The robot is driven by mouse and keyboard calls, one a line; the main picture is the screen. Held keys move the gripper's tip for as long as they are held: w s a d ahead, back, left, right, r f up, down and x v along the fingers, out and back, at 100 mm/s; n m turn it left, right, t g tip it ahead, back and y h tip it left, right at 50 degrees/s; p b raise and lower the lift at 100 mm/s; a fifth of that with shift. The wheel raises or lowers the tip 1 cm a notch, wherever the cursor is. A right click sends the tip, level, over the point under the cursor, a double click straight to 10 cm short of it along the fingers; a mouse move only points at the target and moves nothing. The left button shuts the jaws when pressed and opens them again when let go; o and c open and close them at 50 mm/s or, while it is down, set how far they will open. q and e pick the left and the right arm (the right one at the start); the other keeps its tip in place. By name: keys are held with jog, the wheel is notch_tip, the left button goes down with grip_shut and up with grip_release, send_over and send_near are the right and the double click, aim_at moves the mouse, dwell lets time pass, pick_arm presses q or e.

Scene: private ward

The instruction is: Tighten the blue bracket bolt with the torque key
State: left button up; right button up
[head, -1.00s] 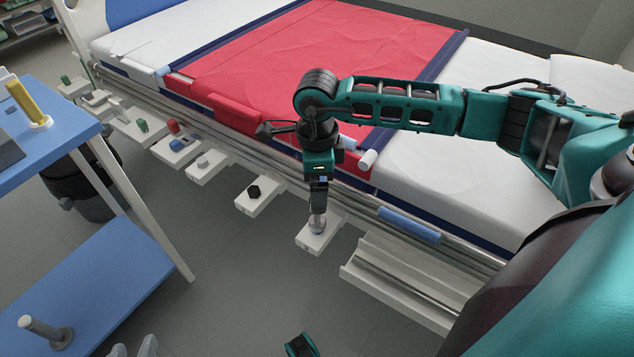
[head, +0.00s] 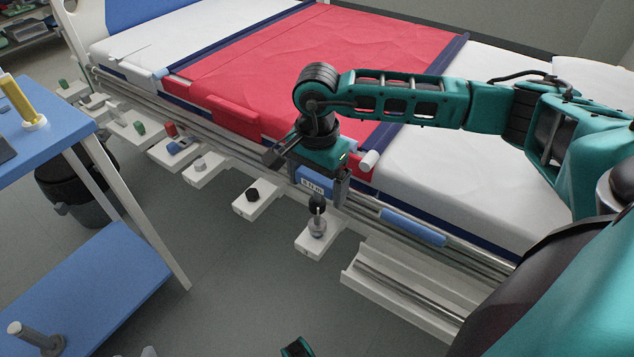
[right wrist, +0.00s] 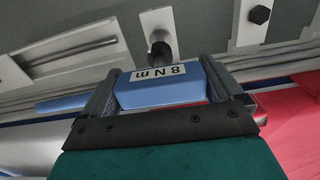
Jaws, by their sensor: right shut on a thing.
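My right gripper (head: 322,190) is shut on the torque key (head: 314,179), a blue block with a white label reading 8 N m. The key and its label also show in the right wrist view (right wrist: 160,90) between the two fingers. A dark round piece (head: 317,203) shows just below the key, over a silver post on a white bracket (head: 314,247); I cannot tell whether these touch. A black hex bolt (head: 253,194) stands on the neighbouring white bracket (head: 250,209). A bracket further left carries a blue piece (head: 178,147).
A bed with a red cover (head: 330,60) and a metal side rail lies behind the row of brackets. A white trough (head: 410,290) is at the right. A blue trolley (head: 45,150) stands at the left.

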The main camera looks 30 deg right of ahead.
jog(key=shift+f, duration=0.1)
dwell(0.3)
jog(key=shift+f, duration=0.4)
jog(key=m, duration=0.3)
jog(key=shift+p, duration=0.3)
jog(key=m, duration=0.3)
jog(key=shift+f+m, duration=0.1)
jog(key=shift+m, duration=0.3)
jog(key=shift+p, duration=0.3)
jog(key=m+p, duration=0.1)
jog(key=m, duration=0.4)
jog(key=shift+m+p, duration=0.3)
jog(key=shift+m, duration=0.6)
